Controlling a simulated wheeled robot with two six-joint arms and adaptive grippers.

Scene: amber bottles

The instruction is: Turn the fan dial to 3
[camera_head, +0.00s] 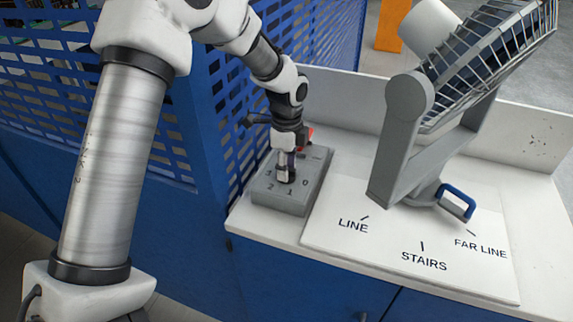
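The grey dial box (283,203) sits at the left end of the white bench top, marked 3, 2, 1 and 0 around its dial. My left gripper (285,172) points down over the middle of the box, with its fingers close together at the dark dial (285,179). The fingers hide most of the dial, so its pointer setting and the grip on it cannot be made out. The fan (470,65) stands to the right on a grey bracket, its caged head tilted up to the right. My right gripper is not in view.
A white board (345,250) under the fan reads LINE, STAIRS and FAR LINE. A blue handle (457,200) is at the fan's base. A perforated blue panel (215,120) rises close to the left of the box. The board's front is clear of objects.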

